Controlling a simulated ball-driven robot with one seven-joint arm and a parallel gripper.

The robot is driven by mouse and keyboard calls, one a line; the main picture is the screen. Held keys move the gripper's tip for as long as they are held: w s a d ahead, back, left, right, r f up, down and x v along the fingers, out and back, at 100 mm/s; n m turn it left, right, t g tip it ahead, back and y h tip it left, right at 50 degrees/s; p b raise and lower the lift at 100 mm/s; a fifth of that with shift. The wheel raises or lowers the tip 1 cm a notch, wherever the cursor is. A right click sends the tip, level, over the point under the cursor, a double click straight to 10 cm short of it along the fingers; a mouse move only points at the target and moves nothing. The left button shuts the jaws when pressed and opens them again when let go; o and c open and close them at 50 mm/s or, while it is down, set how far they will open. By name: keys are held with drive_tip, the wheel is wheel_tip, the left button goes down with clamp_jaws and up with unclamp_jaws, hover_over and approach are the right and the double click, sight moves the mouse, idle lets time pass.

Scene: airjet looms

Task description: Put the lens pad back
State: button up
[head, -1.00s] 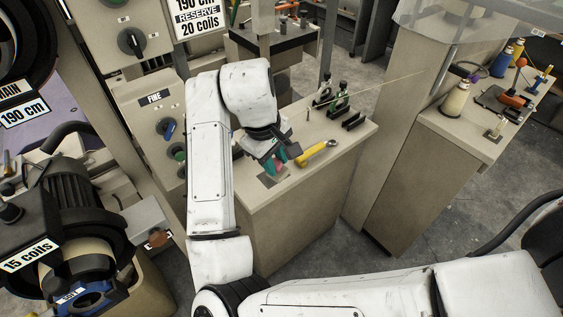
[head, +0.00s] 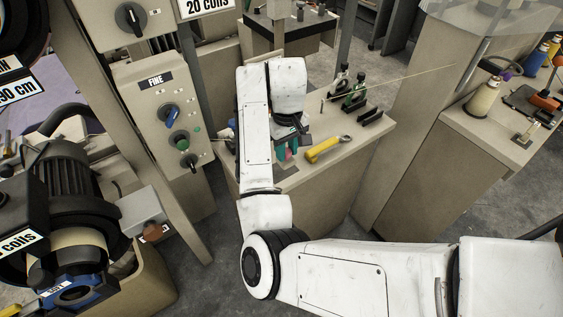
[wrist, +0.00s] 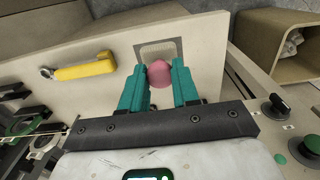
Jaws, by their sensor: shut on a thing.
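My gripper (wrist: 160,85) has teal fingers shut on a rounded pink pad (wrist: 160,74), which I take to be the lens pad. The pad sits between the fingertips in the wrist view. A grey square outline (wrist: 176,45) on the beige tabletop (wrist: 208,50) lies just beyond the pad, which overlaps its near edge in this view. I cannot tell whether the pad touches the table. In the head view my gripper (head: 287,152) is low over the front left part of the same tabletop, and my arm hides much of that spot.
A yellow-handled tool (head: 326,150) lies on the tabletop right of my gripper. The control panel marked FINE (head: 165,115), with several knobs, stands close on the left. Open floor lies in front of the bench.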

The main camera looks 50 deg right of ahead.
drive_tip(key=w+f, duration=0.1)
drive_tip(key=w+d+f+b, duration=0.1)
drive_tip(key=f, duration=0.1)
drive_tip(key=shift+w+d+f+p, duration=0.3)
drive_tip(key=shift+w+f, duration=0.15)
drive_tip(key=shift+f, duration=0.1)
drive_tip(key=shift+f+p, duration=0.4)
drive_tip(key=shift+f, duration=1.25)
drive_tip(key=o, duration=0.9)
drive_tip(key=shift+f, duration=0.1)
drive_tip(key=shift+o, duration=0.2)
